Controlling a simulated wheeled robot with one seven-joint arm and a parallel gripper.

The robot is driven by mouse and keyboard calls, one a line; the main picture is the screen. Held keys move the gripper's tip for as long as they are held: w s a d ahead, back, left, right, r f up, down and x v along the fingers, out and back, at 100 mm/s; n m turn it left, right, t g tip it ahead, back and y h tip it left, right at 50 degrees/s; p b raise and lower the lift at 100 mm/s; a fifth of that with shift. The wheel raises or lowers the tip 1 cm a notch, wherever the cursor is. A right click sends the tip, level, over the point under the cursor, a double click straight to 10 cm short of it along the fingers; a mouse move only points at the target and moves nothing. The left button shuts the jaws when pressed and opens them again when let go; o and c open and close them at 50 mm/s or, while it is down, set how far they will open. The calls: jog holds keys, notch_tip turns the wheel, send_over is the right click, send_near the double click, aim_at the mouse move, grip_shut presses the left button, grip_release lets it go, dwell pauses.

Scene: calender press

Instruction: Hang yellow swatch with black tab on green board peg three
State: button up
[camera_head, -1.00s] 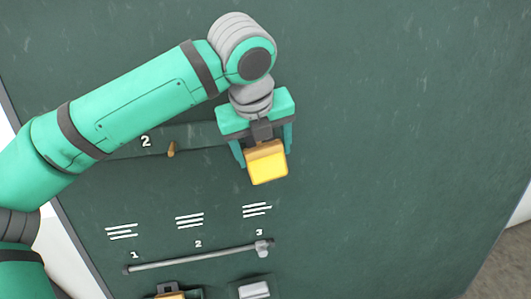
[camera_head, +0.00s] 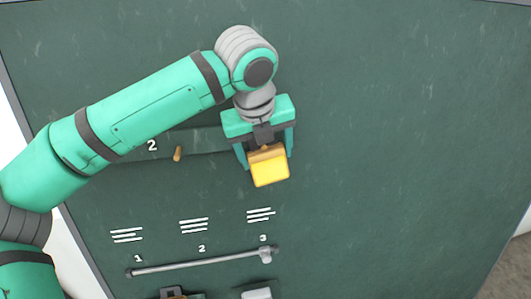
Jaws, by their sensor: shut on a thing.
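A yellow swatch (camera_head: 271,172) hangs from my gripper (camera_head: 266,148) in front of the green board (camera_head: 400,150). The gripper is shut on the swatch's upper end; a dark tab (camera_head: 263,132) shows between the fingers. A wooden peg (camera_head: 178,153) sticks out of the board to the left, beside a painted 2 on a darker strip. Peg three is not visible; my gripper and arm cover part of that strip.
Below, a grey rod (camera_head: 200,262) runs under white line marks numbered 1, 2 and 3, with a slider (camera_head: 266,254) near 3. Two small fixtures are cut off at the bottom edge, one of them pale grey (camera_head: 257,293). The board's right side is clear.

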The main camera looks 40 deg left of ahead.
jog(key=o, duration=1.1)
jog(key=shift+o, duration=0.2)
jog(key=shift+s+r, duration=0.1)
